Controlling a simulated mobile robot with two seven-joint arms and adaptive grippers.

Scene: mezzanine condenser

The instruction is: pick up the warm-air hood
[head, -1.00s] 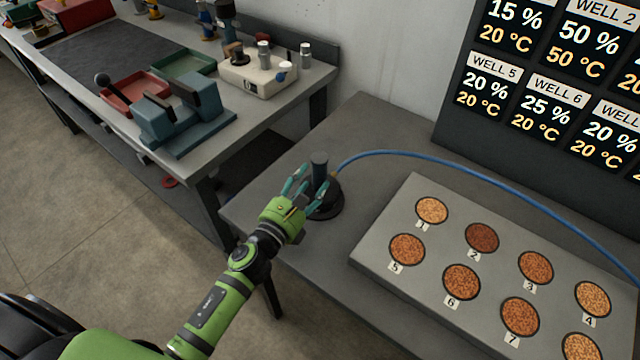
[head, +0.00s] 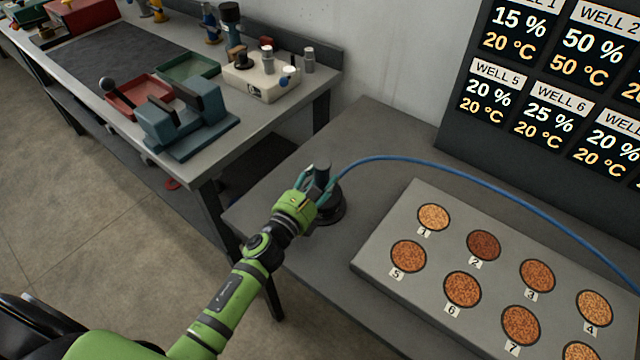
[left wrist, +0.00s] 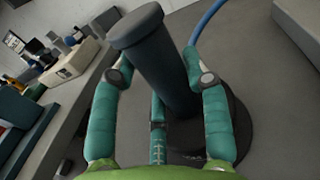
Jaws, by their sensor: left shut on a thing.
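The warm-air hood (head: 327,212) stands upright on the grey table, a dark round base with a dark cylindrical handle, and a blue hose runs from it to the right. My left gripper (head: 318,183) is shut on the handle, its teal fingers around it. In the left wrist view the handle (left wrist: 158,60) rises between the fingers of the gripper (left wrist: 160,85), with the round base (left wrist: 238,125) below. The base appears to rest on the table. My right gripper is not in view.
A grey slab (head: 393,275) with numbered round wells lies to the right of the hood. The blue hose (head: 480,175) arcs behind it. A dark display panel (head: 545,75) stands at the back right. A workbench (head: 215,150) with trays and a vise-like fixture is at the left.

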